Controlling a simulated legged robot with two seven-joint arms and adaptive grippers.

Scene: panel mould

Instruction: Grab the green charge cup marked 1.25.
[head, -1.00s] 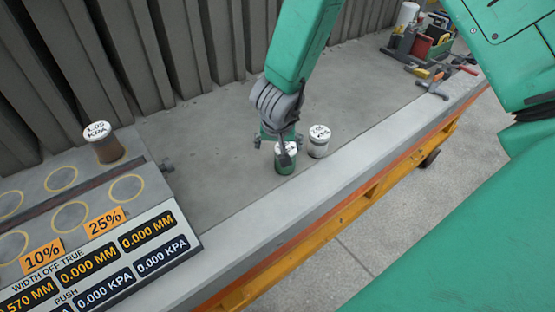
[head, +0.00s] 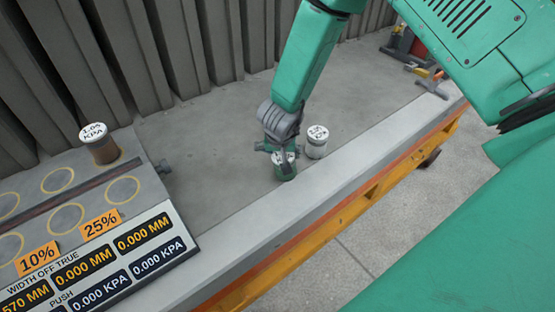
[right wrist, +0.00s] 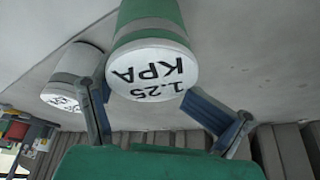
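The green charge cup (head: 286,174) stands upright on the grey bench, its white lid partly hidden by my right gripper in the head view. In the right wrist view the green cup (right wrist: 150,22) shows its lid marked 1.25 KPA. My right gripper (head: 282,156) is at the top of this cup. In the right wrist view its two fingers (right wrist: 140,97) are spread, one on each side of the cup. The right finger looks close to the lid's edge; I cannot tell whether it touches. My left gripper is not in view.
A white-grey cup (head: 316,144) stands close beside the green one. A brown cup marked 1.05 KPA (head: 103,150) sits on the ringed panel (head: 125,188) at left, behind the readout board (head: 110,262). Tools (head: 428,78) lie at the far end. The open bench is clear.

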